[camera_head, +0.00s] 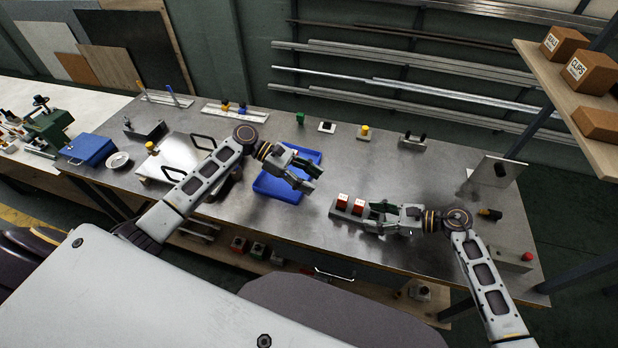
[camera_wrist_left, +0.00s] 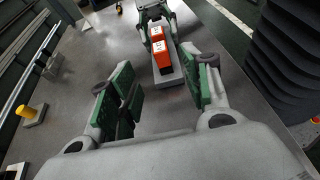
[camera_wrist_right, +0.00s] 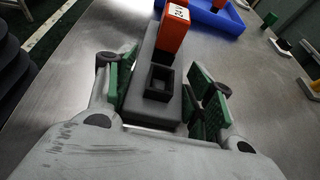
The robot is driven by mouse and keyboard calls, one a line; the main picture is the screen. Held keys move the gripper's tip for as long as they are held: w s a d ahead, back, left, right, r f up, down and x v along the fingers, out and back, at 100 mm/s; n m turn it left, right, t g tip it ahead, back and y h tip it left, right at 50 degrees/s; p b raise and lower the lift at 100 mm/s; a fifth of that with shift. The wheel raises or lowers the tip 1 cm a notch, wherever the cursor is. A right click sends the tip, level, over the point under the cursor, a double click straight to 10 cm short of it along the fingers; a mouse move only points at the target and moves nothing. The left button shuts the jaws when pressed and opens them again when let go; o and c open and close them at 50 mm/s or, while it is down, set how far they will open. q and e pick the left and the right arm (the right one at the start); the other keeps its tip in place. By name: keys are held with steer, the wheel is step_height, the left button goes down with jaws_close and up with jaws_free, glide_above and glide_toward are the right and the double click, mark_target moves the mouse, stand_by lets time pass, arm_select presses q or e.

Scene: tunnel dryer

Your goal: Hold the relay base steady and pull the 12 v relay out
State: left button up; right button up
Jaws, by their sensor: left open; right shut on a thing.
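The relay base (camera_head: 350,213) is a long grey block on the steel table, with two red relays standing in it. One red relay (camera_head: 358,205) is nearer my right gripper, the other (camera_head: 343,199) is at the far end. My right gripper (camera_head: 378,217) is shut on the base's near end, around an empty dark socket (camera_wrist_right: 159,82). My left gripper (camera_head: 309,177) is open and empty above the table, left of the base; its fingers point toward the relays (camera_wrist_left: 161,55).
A blue tray (camera_head: 269,187) lies behind and below my left gripper. A yellow-topped post (camera_head: 364,131) and other small fixtures line the table's back. Bare table surrounds the base.

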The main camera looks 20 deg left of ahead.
mark_target(343, 197)
arm_select(q)
steer(key=shift+x, duration=5.95)
jaws_close()
